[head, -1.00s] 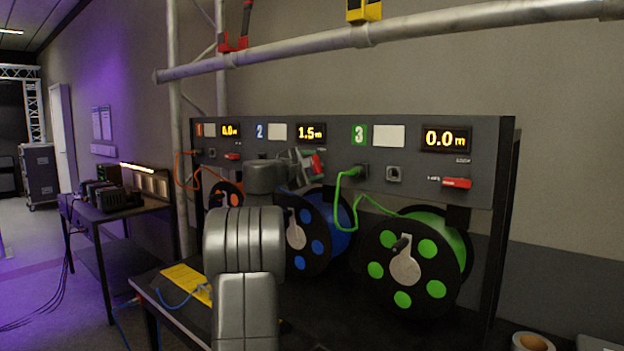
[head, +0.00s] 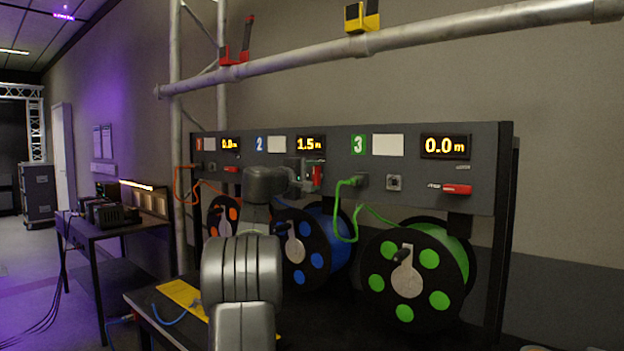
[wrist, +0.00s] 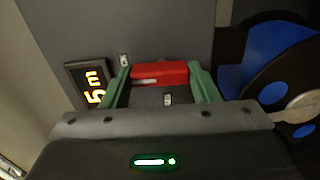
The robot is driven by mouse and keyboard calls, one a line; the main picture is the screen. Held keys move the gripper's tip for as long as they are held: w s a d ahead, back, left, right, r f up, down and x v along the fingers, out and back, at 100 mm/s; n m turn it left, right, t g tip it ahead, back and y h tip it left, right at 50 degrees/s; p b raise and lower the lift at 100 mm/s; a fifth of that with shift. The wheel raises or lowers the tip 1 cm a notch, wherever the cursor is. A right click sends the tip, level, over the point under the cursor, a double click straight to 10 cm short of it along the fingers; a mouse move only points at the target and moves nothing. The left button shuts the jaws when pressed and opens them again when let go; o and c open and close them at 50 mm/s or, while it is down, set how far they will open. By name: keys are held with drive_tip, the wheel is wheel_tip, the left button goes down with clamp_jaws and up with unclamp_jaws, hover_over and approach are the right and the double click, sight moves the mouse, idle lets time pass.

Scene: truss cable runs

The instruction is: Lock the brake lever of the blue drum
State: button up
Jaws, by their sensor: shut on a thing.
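The blue drum (head: 330,232) hangs under panel section 2, with black flanges and blue discs. It also shows at the right of the wrist view (wrist: 262,55). Its red brake lever (wrist: 160,70) lies between the green fingers of my gripper (wrist: 160,77), which is shut on it. In the head view the lever (head: 318,177) shows as a roughly upright red piece below the 1.5 m display (head: 310,144). My gripper (head: 303,178) and arm hide part of the lever and of the drum's left side.
The green drum (head: 415,275) with a horizontal red lever (head: 457,189) is at the right. The orange drum (head: 222,214) is at the left, partly behind my arm. A green cable (head: 345,215) loops close right of my gripper. A metal pipe (head: 420,36) runs above the panel.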

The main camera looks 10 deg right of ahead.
drive_tip(key=shift+f, duration=0.1)
drive_tip(key=o, duration=1)
drive_tip(key=b+v, duration=0.2)
drive_tip(key=v, duration=1.2)
drive_tip(key=shift+d+b, duration=0.1)
drive_tip(key=shift+b, duration=0.3)
drive_tip(key=p+x, duration=0.3)
drive_tip(key=x, duration=1.1)
